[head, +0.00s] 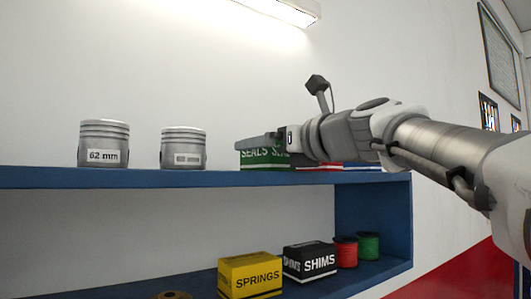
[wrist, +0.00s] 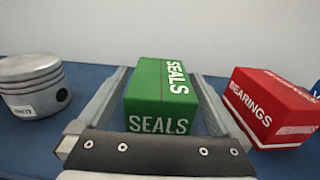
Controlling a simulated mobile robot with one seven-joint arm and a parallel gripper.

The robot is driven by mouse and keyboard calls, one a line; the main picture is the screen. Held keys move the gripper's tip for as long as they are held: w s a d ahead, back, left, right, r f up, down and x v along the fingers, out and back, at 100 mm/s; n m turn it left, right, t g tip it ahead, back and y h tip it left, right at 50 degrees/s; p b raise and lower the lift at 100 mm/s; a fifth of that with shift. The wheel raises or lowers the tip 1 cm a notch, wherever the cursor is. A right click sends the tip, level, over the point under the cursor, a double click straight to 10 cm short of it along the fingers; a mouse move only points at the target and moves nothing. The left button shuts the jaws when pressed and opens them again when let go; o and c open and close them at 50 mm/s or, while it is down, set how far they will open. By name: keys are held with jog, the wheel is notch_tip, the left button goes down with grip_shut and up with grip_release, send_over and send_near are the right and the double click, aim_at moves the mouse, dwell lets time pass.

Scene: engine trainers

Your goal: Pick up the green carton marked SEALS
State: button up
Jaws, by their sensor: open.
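The green carton marked SEALS (wrist: 160,97) sits on the blue upper shelf between the two fingers of my gripper (wrist: 160,100) in the wrist view. The fingers are open, one along each side of the carton, with narrow gaps visible at both sides. In the head view the green carton (head: 260,160) is partly hidden behind my gripper (head: 258,142), which reaches in from the right at the height of the carton's top.
A red carton marked BEARINGS (wrist: 268,105) stands close to the right finger. A metal piston (wrist: 33,86) stands to the left; two pistons show in the head view, one marked 62 mm (head: 104,144).

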jog(key=shift+c, duration=0.3)
grip_shut()
